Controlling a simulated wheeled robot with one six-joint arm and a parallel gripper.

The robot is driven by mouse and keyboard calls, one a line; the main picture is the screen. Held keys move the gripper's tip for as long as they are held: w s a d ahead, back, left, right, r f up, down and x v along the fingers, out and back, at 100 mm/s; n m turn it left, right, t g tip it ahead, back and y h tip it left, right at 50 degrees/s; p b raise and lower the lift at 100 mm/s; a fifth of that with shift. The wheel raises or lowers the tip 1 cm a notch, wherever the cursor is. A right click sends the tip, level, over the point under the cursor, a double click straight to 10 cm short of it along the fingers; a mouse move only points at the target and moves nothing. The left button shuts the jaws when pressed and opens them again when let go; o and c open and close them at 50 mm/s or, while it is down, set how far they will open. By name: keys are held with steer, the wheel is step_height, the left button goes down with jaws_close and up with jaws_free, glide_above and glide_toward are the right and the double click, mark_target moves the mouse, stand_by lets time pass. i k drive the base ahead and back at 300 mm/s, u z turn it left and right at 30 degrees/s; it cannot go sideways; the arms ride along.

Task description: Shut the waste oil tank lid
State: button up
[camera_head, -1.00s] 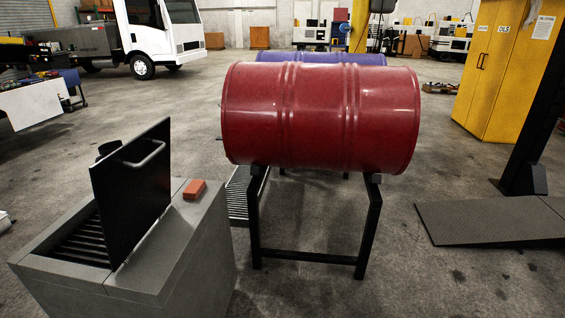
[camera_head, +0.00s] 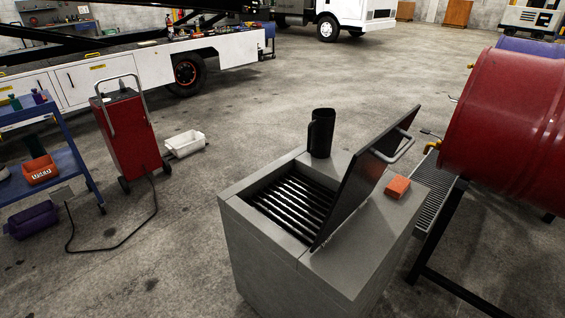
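The waste oil tank (camera_head: 262,262) is a grey box in the lower middle of the head view. Its black lid (camera_head: 362,182) stands open, tilted up and leaning a little to the right, with a light grey bar handle (camera_head: 396,152) on its right face. The opening to the left of the lid shows a grate of dark bars (camera_head: 291,203). My gripper is not in view.
On the tank top are a black jug-like container (camera_head: 321,133) and an orange block (camera_head: 397,187). A red drum (camera_head: 510,120) on a black stand is at right. A red wheeled cart (camera_head: 130,135) trails a cable at left, near a blue trolley (camera_head: 75,150).

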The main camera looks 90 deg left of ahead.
mark_target(367, 165)
steer(key=u, duration=0.25)
steer(key=i, duration=1.3)
steer(key=u, duration=3.6)
steer(key=i, duration=0.3)
steer(key=z, duration=1.2)
